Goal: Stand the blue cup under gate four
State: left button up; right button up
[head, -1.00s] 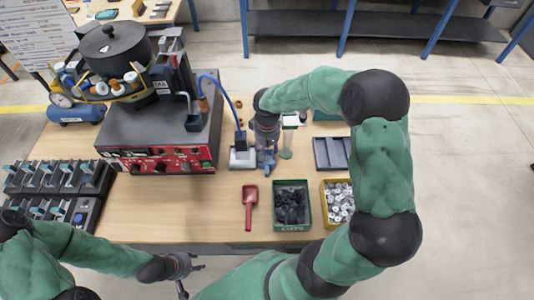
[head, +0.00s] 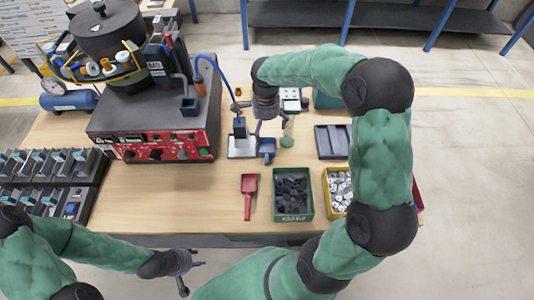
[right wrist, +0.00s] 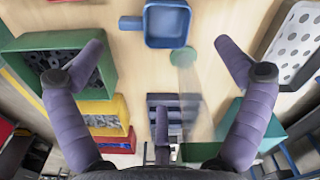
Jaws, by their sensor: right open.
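The blue cup (head: 267,147), a square scoop-like cup with a short handle, stands on the table just right of the grey base plate of a blue post (head: 240,128). It also shows at the top of the right wrist view (right wrist: 167,24), beyond my fingertips. My right gripper (head: 262,122) is open and empty, above and behind the cup, apart from it. Its two fingers spread wide in the right wrist view (right wrist: 160,48). My left gripper (head: 189,273) looks open and empty, in front of the table edge. No gate number is readable; black racks with teal parts (head: 50,180) stand at the left.
The bowl feeder machine (head: 150,120) stands left of the post, with a blue hose. A clear tube with a green cap (head: 287,136) is right of the cup. A red scoop (head: 249,196), a green bin (head: 293,212) and a yellow bin (head: 334,208) lie in front. Table left of the scoop is clear.

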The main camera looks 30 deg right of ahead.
jog(key=f+m+b, duration=0.1)
jog(key=m, duration=0.1)
jog(key=b, duration=0.4)
send_near(266, 150)
notch_tip(266, 150, down, 6)
jog(key=shift+r, duration=0.1)
jog(key=shift+c, duration=0.3)
jog(key=c, duration=1.4)
jog(key=o, duration=1.5)
jog(key=shift+c, duration=0.2)
jog(key=shift+r, duration=0.1)
